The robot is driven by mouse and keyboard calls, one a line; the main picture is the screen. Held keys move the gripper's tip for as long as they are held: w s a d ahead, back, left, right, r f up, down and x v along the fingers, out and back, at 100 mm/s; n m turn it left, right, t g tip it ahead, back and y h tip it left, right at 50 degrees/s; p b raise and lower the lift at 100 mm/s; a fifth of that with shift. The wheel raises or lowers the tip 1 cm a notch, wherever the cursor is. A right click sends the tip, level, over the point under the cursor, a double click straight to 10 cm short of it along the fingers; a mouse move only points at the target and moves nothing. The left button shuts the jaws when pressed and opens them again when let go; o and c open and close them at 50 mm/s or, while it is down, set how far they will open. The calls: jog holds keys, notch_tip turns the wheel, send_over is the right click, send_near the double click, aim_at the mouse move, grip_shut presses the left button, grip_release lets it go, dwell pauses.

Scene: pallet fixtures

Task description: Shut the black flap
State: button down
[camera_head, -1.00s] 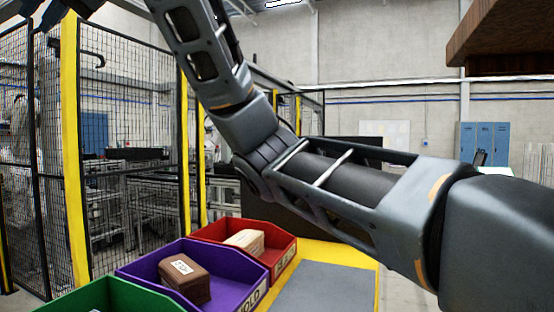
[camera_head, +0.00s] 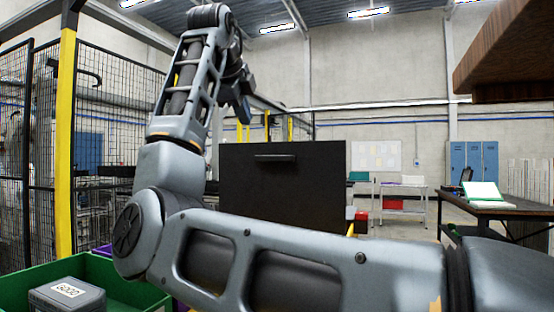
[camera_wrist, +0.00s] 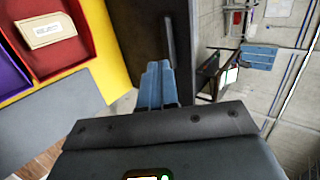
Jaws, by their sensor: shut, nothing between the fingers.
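The black flap (camera_head: 300,190) stands upright past my arm in the head view, with a dark bar handle (camera_head: 275,157) near its top edge. My forearm hides its lower part. In the wrist view the flap (camera_wrist: 135,30) is a dark panel at the top middle, and the handle (camera_wrist: 168,45) runs along it. My gripper (camera_wrist: 157,68) is shut and empty, its blue-grey fingertips pointing toward the flap. I cannot tell whether they touch it. In the head view my gripper (camera_head: 243,108) hangs above and left of the handle.
A green bin (camera_head: 30,278) with a grey box (camera_head: 67,296) sits lower left. A red bin (camera_wrist: 75,62) with a labelled block and a purple bin (camera_wrist: 10,75) lie beside a yellow edge (camera_wrist: 108,55). Mesh fencing (camera_head: 105,130) stands left; a desk (camera_head: 490,208) stands right.

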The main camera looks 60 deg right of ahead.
notch_tip(320, 180, down, 3)
jog(key=s+g, duration=0.1)
send_near(272, 162)
notch_tip(272, 162, down, 4)
jog(key=shift+m, duration=0.4)
jog(key=shift+w+d+p, duration=0.1)
jog(key=shift+d+p, duration=0.2)
jog(key=shift+d, duration=0.85)
jog(key=shift+w+d+p, duration=0.15)
jog(key=shift+d+p, duration=0.15)
jog(key=shift+d, duration=0.85)
jog(key=shift+d+r, duration=0.1)
jog(key=shift+d, duration=0.05)
